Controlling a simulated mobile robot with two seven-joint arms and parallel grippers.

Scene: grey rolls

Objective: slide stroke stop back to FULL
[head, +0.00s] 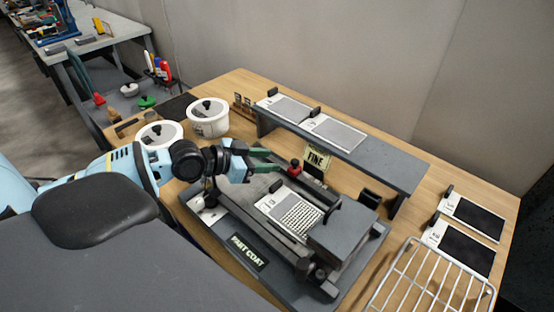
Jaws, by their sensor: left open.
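The wrist hides the machine's left end. A perforated light plate (299,213) lies on the bed. My right gripper is not in view.
A grey raised shelf (370,165) with two panels stands behind the machine, and a "FINE" sign (316,159) is under it. Two white lidded pots (209,124) (160,137) are at the back left. A wire rack (430,283) and dark panels (472,217) are at the right.

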